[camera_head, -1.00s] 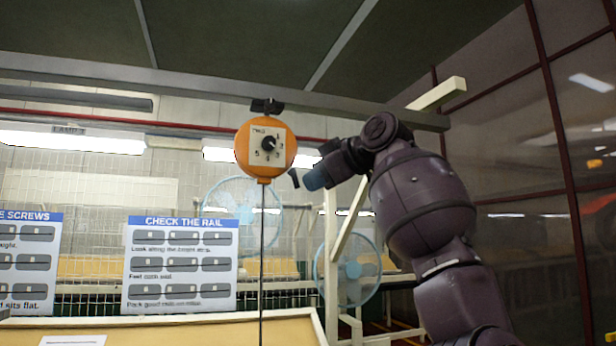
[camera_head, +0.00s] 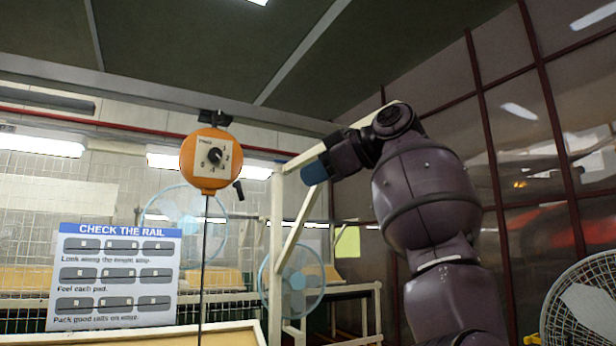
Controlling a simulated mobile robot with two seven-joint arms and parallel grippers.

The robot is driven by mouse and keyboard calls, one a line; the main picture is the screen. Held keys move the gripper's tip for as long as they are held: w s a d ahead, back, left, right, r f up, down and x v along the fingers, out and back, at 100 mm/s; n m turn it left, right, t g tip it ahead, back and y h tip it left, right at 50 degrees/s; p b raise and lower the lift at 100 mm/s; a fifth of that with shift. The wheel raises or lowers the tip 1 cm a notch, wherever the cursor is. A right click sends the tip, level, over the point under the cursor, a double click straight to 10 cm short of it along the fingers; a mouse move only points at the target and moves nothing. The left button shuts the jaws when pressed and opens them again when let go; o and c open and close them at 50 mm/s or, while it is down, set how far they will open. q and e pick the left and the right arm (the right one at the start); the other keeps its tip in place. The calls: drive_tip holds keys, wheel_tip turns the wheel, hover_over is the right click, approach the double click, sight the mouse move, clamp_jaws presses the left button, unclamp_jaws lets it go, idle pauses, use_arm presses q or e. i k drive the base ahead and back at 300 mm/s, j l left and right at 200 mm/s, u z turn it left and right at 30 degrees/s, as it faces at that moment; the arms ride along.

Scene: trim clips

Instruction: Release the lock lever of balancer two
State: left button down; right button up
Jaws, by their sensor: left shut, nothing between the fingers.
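An orange round balancer (camera_head: 205,175) hangs left of centre under the overhead rail; the small label on its white dial plate is too small to read surely. A black knob (camera_head: 215,156) sits on the plate. A short dark lever (camera_head: 238,190) sticks out at the balancer's lower right, pointing down and slightly right. A thin cable runs straight down from the balancer. My left gripper (camera_head: 309,174), with a blue tip, is shut and empty, right of the lever and clearly apart from it in the picture. My right gripper is not in view.
A grey rail (camera_head: 110,97) crosses above. A CHECK THE RAIL board (camera_head: 115,275) stands at lower left. A pale upright post with a brace (camera_head: 277,250) and a blue fan (camera_head: 292,282) are behind. Another fan (camera_head: 585,310) is at lower right.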

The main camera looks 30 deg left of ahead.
sight(237, 185)
drive_tip(key=k, duration=1)
